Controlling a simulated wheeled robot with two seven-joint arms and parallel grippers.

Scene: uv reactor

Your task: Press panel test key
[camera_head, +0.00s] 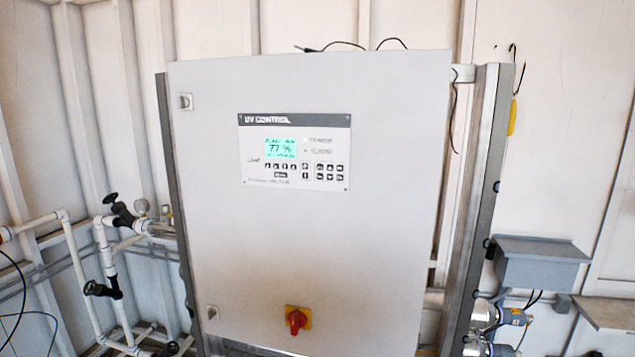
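The UV control panel (295,152) is a light plate with a dark title strip, set in the upper part of a large grey cabinet door (240,240). Its lit green display (281,148) reads about 77 %. Below and right of the display are several small dark keys (281,167), with more keys (330,172) at the panel's right. The key labels are too small to read, so I cannot tell which one is the test key. Neither of my grippers shows in the head view.
A red rotary switch (297,319) on a yellow plate sits low on the door. White pipes with black valves (103,288) stand at the left. A grey box (541,264) and a ledge (605,312) are at the right. The space before the door looks clear.

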